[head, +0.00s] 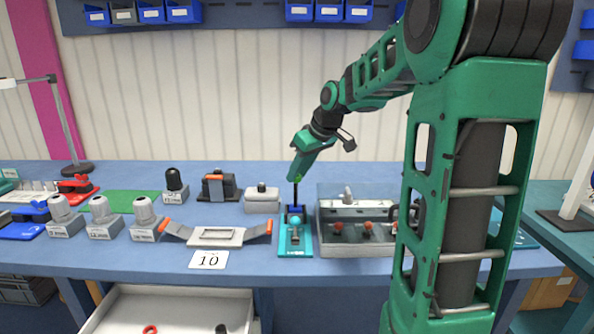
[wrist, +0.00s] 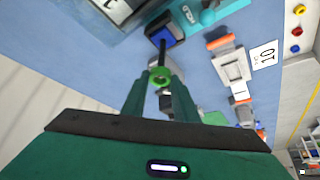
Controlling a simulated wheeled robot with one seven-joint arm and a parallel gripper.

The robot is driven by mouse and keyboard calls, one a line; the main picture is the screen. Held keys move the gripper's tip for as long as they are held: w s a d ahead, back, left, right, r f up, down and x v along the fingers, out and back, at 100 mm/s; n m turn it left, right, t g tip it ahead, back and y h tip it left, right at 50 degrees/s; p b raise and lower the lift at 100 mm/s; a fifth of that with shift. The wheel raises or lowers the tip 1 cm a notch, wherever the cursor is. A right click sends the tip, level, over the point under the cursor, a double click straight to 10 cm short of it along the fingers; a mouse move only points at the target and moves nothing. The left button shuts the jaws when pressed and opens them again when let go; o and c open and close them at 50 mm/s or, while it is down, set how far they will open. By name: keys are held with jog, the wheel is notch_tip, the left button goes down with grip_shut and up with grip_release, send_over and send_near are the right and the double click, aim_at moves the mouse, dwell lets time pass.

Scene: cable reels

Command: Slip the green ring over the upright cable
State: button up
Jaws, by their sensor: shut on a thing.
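My gripper (head: 298,176) is shut on the green ring (wrist: 160,79), pinched between its fingertips. The ring also shows as a small green spot in the head view (head: 298,178). The black upright cable (head: 295,195) stands from a blue block (head: 294,211) at the back of a teal base (head: 295,246). The cable (wrist: 163,50) runs towards the ring in the wrist view. The ring is at or just over the cable's top end. I cannot tell whether the tip is inside the hole.
A grey tray with a clear lid (head: 360,238) stands close on the right of the teal base. A grey part with orange ends (head: 217,236) lies on the left, behind a "10" card (head: 209,260). Several grey blocks with domed tops stand farther left. The space above the cable is clear apart from my arm.

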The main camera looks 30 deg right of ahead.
jog(key=shift+f, duration=0.2)
dwell(0.4)
jog(key=shift+f, duration=0.7)
jog(key=o, duration=1.1)
jog(key=shift+c, duration=0.2)
jog(key=v, duration=1)
jog(key=shift+r, duration=0.3)
jog(key=shift+s, duration=0.15)
